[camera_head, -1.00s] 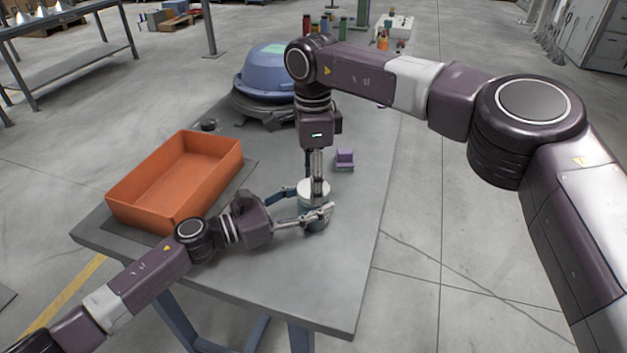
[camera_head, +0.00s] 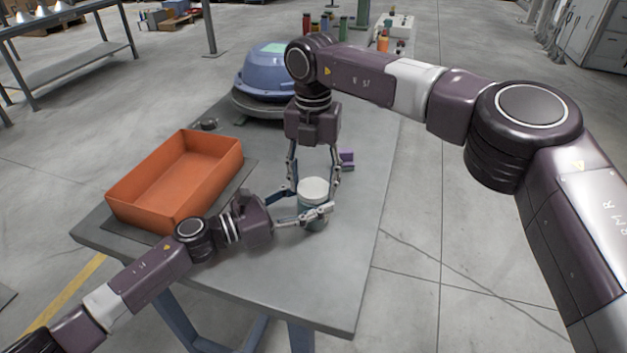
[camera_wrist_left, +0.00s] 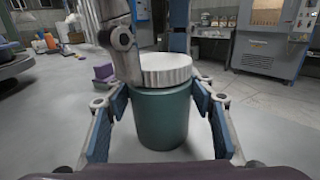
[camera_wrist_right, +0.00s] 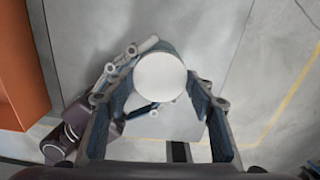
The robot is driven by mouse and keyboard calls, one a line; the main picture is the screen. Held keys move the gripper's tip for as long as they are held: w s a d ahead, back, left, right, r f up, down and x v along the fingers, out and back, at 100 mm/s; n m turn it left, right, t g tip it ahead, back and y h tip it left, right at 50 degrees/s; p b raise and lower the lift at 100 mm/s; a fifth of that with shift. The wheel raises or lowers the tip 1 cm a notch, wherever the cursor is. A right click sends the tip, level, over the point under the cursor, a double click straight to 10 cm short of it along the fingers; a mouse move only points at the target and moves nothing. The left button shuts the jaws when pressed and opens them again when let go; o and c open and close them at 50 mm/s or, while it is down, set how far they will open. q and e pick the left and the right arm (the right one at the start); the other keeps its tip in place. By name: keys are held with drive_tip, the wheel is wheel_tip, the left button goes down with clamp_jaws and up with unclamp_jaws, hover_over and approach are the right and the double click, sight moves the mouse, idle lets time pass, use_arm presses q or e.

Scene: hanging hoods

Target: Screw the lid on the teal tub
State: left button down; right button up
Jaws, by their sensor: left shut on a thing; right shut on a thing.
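The teal tub (camera_wrist_left: 163,118) stands upright on the grey table. My left gripper (camera_head: 316,216) is shut around its sides from the left, with its fingers on either side of the tub in the left wrist view. The white ribbed lid (camera_wrist_left: 166,69) sits level on top of the tub; I cannot tell how tightly it is seated. My right gripper (camera_head: 314,184) points straight down from above and is shut on the lid, which lies between its fingers in the right wrist view (camera_wrist_right: 160,77). A right finger hides the lid's left edge in the left wrist view.
An orange bin (camera_head: 172,212) stands on the table to the left. A purple block (camera_head: 347,159) lies just behind the tub. A blue domed hood (camera_head: 266,72) and several small coloured items stand at the back. The table's front right is clear.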

drive_tip(key=m, duration=1.1)
drive_tip(key=shift+m, duration=0.3)
drive_tip(key=m, duration=0.5)
drive_tip(key=shift+m, duration=0.3)
drive_tip(key=m, duration=0.5)
drive_tip(key=shift+m, duration=0.3)
drive_tip(key=o, duration=0.8)
